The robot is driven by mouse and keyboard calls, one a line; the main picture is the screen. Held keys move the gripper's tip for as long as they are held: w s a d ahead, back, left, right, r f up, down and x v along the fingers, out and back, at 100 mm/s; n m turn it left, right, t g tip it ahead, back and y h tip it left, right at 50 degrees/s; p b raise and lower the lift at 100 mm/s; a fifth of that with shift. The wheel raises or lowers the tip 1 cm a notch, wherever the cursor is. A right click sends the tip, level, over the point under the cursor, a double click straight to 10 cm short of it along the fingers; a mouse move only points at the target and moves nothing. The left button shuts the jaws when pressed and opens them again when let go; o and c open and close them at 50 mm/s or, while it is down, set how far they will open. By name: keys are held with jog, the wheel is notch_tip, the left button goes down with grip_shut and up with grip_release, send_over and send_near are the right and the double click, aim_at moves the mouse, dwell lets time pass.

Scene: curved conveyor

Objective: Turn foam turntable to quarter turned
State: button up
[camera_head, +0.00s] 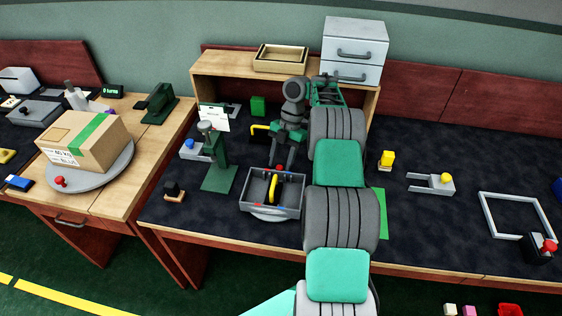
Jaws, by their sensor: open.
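Two round grey turntables show, and I cannot tell which is the foam one. One (268,216) is mostly hidden under a grey open tray (302,207) on the middle desk. The tray holds a yellow ring-like thing (272,188) and small red and blue pieces. A red knob (280,168) shows at the tray's far side. My gripper (284,162) points down, open, close to this knob; contact cannot be told. The other turntable (110,175), on the left wooden desk, carries a cardboard box (88,142) and has a red knob (60,181) at its front left.
A green press-like stand (217,170) stands left of the tray. A wooden shelf (220,68) with drawers (354,50) is behind my arm. A black display (111,91) reads "0 turns". Desk right of my arm has clear stretches around a yellow-knobbed fixture (445,182).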

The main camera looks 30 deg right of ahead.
jog(key=p+v, duration=0.8)
jog(key=p, duration=0.3)
jog(key=shift+f, duration=0.15)
jog(key=s+a+r+m+t+h, duration=0.1)
jog(key=s+a+r+m+t, duration=0.1)
jog(key=a+r+m, duration=1.1)
jog(key=s+a+r+m+t+h, duration=0.15)
jog(key=s+a+r+m, duration=0.25)
jog(key=s+a+r, duration=0.5)
jog(key=s+d+f+m+t+h, duration=0.1)
jog(key=s+m+t, duration=0.2)
jog(key=s+m, duration=0.3)
jog(key=s, duration=0.4)
jog(key=shift+d+f+m, duration=0.3)
jog(key=shift+m, duration=0.1)
